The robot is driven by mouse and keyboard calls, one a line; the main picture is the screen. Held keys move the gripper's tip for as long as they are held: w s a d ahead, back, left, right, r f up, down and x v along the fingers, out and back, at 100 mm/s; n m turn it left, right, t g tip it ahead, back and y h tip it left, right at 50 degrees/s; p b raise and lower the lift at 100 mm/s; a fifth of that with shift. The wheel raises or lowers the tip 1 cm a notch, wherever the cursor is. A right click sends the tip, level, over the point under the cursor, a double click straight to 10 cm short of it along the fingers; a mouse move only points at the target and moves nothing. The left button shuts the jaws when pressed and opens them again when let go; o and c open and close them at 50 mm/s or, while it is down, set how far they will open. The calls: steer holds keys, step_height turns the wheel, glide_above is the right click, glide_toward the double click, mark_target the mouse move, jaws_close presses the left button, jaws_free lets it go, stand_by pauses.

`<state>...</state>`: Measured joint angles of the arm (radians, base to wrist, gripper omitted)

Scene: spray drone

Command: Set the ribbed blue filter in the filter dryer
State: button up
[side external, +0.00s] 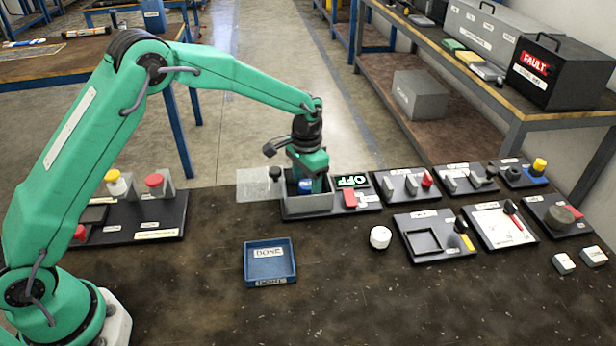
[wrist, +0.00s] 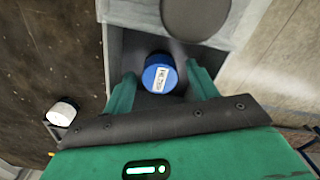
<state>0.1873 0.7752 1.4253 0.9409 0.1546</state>
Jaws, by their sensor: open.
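The blue filter (side external: 305,186) stands inside the grey open-topped box of the filter dryer (side external: 308,207). In the wrist view the filter (wrist: 160,73) shows a round blue top with a white label, resting within the grey walls of the dryer (wrist: 114,52). Its ribs are not clear at this size. My gripper (side external: 308,172) points down into the box. In the wrist view the gripper (wrist: 161,82) is open, with one green finger on each side of the filter. I cannot tell whether either finger touches it.
An OFF sign (side external: 352,181) and a red switch (side external: 349,198) sit right of the box. A clear plate (side external: 254,188) and dark knob (side external: 274,173) are at its left. A blue tray (side external: 270,262) marked DONE and a white cap (side external: 380,237) stand in front.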

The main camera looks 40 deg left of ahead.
mark_target(304, 185)
step_height(304, 185, up, 11)
stand_by(0.5)
stand_by(0.5)
steer(key=s+a+r+n+t, duration=0.1)
steer(key=s+a+r, duration=0.2)
steer(key=s+r, duration=0.35)
steer(key=s+a+r+n+t, duration=0.1)
steer(key=s+a+r+t, duration=0.1)
steer(key=s+a+r, duration=0.35)
steer(key=s+a+f+n+t, duration=0.1)
steer(key=s+n+t, duration=0.1)
steer(key=s, duration=1.7)
steer(key=shift+s+a+f+t, duration=0.3)
steer(key=shift+s+a, duration=0.05)
steer(key=shift+a, duration=0.05)
